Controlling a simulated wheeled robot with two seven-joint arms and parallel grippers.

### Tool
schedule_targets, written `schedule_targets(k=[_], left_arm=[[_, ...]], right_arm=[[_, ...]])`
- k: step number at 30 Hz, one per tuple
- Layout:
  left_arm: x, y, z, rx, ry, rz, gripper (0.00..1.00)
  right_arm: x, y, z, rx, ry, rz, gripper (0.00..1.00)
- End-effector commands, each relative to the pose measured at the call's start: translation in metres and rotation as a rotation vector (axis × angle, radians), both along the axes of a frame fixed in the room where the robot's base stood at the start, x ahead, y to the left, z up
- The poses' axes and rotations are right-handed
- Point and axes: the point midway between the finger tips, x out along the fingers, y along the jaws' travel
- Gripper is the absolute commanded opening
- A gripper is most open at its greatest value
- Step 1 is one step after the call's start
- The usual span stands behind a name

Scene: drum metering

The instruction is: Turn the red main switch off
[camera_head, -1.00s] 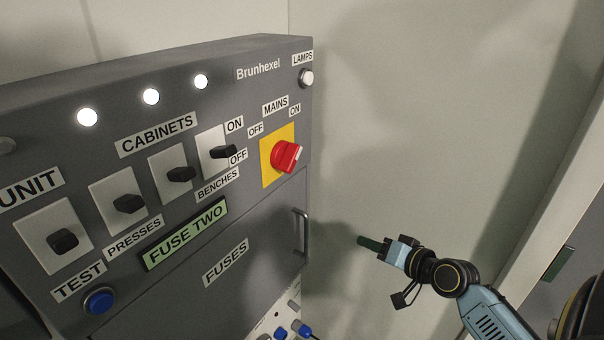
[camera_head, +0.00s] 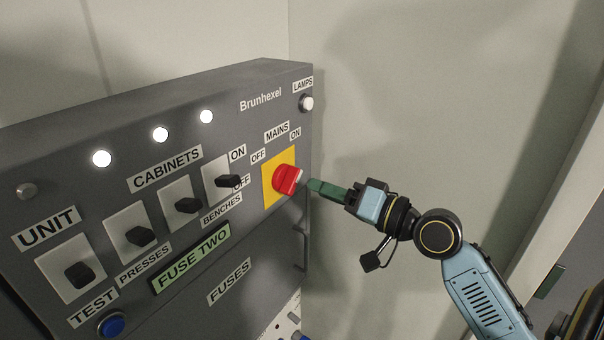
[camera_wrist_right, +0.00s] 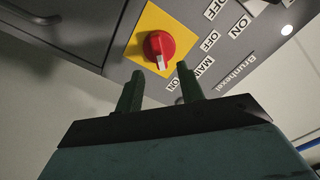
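The red main switch (camera_head: 287,180) is a rotary knob on a yellow plate (camera_head: 270,190) at the right of the grey panel, under the MAINS label. Its white mark points toward ON in the head view. In the right wrist view the red knob (camera_wrist_right: 158,47) lies ahead of the fingertips, its white mark toward the gripper. My right gripper (camera_head: 314,185) is just right of the knob in the head view. In the right wrist view its two green fingers (camera_wrist_right: 159,82) are apart with nothing between them. No contact with the knob shows. My left gripper is not seen.
Several black cabinet switches (camera_head: 188,205) sit left of the main switch. Three lit white lamps (camera_head: 161,134) are above them. A blue test button (camera_head: 112,324) is at lower left. A fuse door handle (camera_head: 301,246) is below the knob. The wall at right is clear.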

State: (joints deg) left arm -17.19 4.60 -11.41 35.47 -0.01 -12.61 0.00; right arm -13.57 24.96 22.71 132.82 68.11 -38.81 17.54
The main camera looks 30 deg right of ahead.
Motion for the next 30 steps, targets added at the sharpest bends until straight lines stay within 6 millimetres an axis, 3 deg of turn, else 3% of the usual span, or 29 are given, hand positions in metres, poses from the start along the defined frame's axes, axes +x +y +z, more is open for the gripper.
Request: schedule_targets(k=[9, 22, 30], left_arm=[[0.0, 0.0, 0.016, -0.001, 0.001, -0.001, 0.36], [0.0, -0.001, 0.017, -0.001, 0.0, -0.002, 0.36], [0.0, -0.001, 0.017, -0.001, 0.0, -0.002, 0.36]], right_arm=[[0.044, 0.018, 0.001, 0.002, 0.0, -0.001, 0.38], [0.053, 0.022, -0.001, -0.001, 0.001, 0.0, 0.38], [0.053, 0.022, -0.001, -0.001, 0.001, 0.0, 0.03]])
